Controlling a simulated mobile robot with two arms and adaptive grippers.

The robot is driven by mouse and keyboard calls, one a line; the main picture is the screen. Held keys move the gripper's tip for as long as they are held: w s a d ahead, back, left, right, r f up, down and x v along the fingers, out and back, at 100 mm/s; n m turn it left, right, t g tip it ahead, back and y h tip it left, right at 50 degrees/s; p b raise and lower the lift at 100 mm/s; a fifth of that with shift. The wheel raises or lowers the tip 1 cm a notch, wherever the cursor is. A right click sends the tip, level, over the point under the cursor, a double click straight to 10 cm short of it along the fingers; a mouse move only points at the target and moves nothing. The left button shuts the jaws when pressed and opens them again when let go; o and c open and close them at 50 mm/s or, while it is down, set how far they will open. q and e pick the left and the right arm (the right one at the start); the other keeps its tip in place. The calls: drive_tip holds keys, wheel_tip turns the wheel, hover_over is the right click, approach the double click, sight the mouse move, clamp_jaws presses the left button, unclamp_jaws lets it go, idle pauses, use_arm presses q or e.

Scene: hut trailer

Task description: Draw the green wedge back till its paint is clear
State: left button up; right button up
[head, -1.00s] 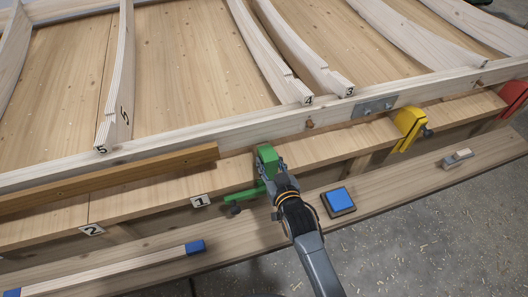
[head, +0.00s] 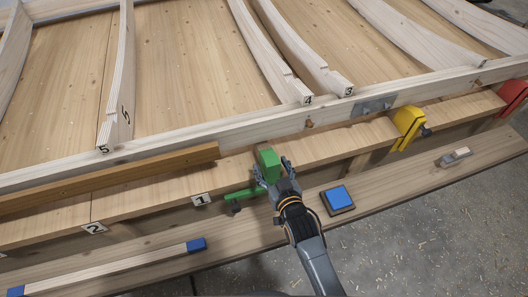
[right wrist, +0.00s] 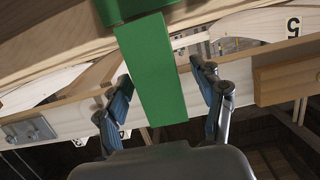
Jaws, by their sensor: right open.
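The green wedge (head: 268,158) stands at the edge of the pale plank in the middle of the head view. A green bar (head: 243,193) with a dark knob shows just to its lower left. My right gripper (head: 272,167) is open, one finger on each side of the wedge. In the right wrist view the wedge (right wrist: 152,70) runs down between the open fingers (right wrist: 160,76), with a visible gap on both sides. My left gripper is not in view.
A yellow clamp-like piece (head: 407,128) and a red one (head: 513,97) sit farther right along the plank. A blue-topped pad (head: 338,200) and a small block (head: 455,157) lie on the lower board. A blue-ended stick (head: 110,269) lies at lower left.

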drive_tip(key=shift+r, duration=0.1)
drive_tip(key=shift+s+d+r+p, duration=0.15)
drive_tip(key=shift+s+r+p, duration=0.15)
drive_tip(key=shift+s+p, duration=0.35)
drive_tip(key=p+v, duration=0.1)
drive_tip(key=v, duration=0.1)
drive_tip(key=p+v, duration=0.2)
drive_tip(key=shift+w+r, duration=0.15)
drive_tip(key=shift+r, duration=0.2)
drive_tip(key=shift+p+v, duration=0.85)
drive_tip(key=shift+v, duration=0.05)
drive_tip(key=shift+r, duration=0.1)
